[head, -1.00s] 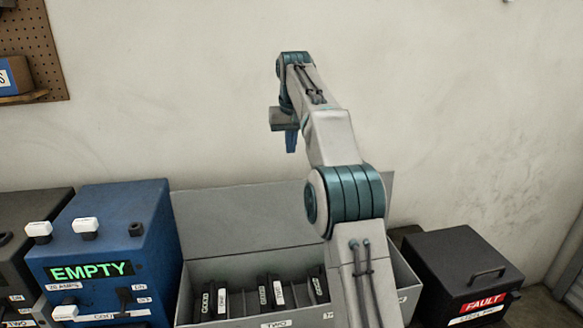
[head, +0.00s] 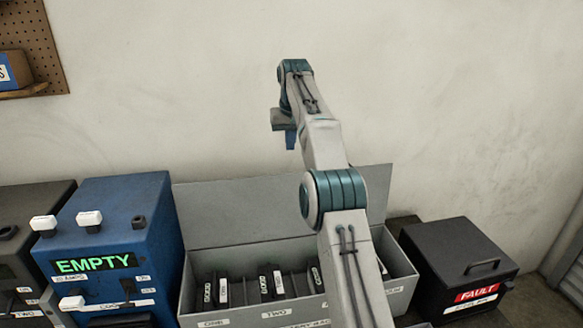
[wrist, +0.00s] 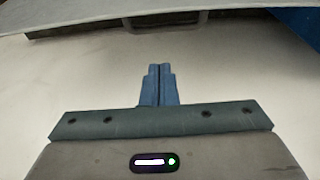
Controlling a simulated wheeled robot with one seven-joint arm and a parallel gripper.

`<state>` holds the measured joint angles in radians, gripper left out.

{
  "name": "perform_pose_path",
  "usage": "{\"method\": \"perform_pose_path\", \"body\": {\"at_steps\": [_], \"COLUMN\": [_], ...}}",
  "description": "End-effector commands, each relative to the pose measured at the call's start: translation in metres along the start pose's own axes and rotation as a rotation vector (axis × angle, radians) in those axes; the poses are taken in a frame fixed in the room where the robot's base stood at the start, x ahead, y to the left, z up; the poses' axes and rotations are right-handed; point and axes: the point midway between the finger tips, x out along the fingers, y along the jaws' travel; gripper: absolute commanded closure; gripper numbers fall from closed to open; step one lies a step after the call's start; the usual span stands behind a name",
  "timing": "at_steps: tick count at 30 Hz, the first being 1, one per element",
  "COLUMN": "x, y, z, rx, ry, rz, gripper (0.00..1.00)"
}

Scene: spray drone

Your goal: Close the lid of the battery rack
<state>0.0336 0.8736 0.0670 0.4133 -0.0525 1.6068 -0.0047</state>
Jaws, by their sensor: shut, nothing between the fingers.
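The battery rack (head: 205,322) is a grey box in the lower middle of the head view, with several dark batteries standing in its slots. Its grey lid (head: 225,212) stands open, raised at the back against the wall. My gripper (head: 290,140) is above the lid, in front of the wall. In the wrist view my gripper (wrist: 159,70) shows blue fingers pressed together, with nothing between them. A grey panel with a handle-like bar (wrist: 120,28) crosses the top of the wrist view. My arm hides part of the rack's right side and lid.
A blue charger box (head: 135,225) reading EMPTY stands left of the rack. A black box marked FAULT (head: 450,255) with a top handle stands at right. A pegboard shelf (head: 35,90) hangs at upper left. The wall above the rack is clear.

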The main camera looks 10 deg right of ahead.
Motion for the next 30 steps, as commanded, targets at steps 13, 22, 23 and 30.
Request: {"method": "perform_pose_path", "body": {"at_steps": [13,22,23,30], "x": [0.075,0.067,0.066,0.064], "y": [0.0,-0.001,0.0,0.0], "z": [0.006,0.027,0.029,0.038], "rx": [0.0,-0.001,-0.001,0.0], "ry": [0.003,0.001,0.001,0.0], "rz": [0.0,-0.001,-0.001,-0.001], "gripper": [1.0,1.0,1.0,1.0]}}
